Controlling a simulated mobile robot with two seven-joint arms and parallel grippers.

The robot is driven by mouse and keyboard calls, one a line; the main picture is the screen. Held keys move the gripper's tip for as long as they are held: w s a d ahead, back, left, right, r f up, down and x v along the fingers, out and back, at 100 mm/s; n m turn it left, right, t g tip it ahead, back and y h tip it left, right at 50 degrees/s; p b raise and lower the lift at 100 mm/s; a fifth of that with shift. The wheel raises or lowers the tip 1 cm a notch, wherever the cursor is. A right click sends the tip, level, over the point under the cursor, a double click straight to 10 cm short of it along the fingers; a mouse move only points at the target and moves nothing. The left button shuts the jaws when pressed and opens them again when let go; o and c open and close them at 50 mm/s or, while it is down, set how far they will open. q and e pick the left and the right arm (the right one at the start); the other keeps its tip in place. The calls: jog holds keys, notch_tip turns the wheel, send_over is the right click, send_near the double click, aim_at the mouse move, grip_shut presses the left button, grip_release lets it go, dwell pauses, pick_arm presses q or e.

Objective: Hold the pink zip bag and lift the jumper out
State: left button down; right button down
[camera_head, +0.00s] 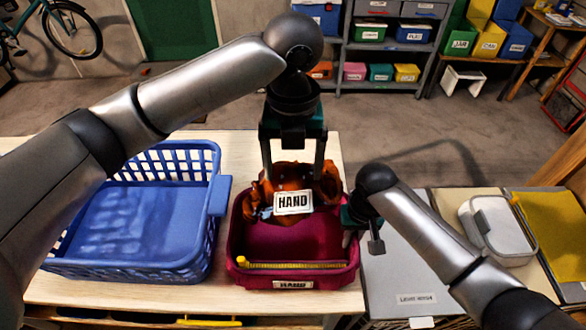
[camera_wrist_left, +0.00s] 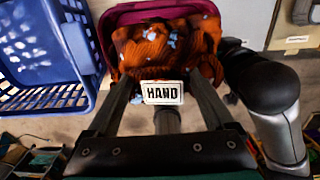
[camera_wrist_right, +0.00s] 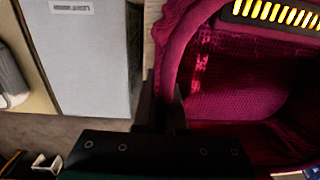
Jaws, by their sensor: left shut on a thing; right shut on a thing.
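The pink zip bag (camera_head: 300,255) stands open on the table, with a yellow zip (camera_head: 292,265) along its near side and a HAND label in front. The orange, patterned jumper (camera_head: 328,186) with a white HAND tag (camera_head: 293,202) is bunched between the fingers of my left gripper (camera_head: 293,172), over the bag's far part. It also shows in the left wrist view (camera_wrist_left: 165,50). It hides the far rim; I cannot tell its exact height. My right gripper (camera_head: 358,220) is shut on the bag's right wall. In the right wrist view the visible bag inside (camera_wrist_right: 250,85) is empty.
A blue basket (camera_head: 140,255) stands close left of the bag. To the right are a grey lidded box (camera_head: 405,270), a pale container (camera_head: 495,230) and a yellow cloth (camera_head: 555,235). Shelves (camera_head: 390,45) stand beyond open floor.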

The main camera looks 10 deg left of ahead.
pick_arm(q)
jog(key=shift+r, duration=0.15)
jog(key=shift+r, duration=0.9)
pick_arm(e)
jog(key=c, duration=0.9)
grip_release()
jog(key=shift+r, duration=0.15)
jog(key=r, duration=1.1)
jog(key=shift+d+r, duration=0.25)
jog(key=shift+r, duration=0.15)
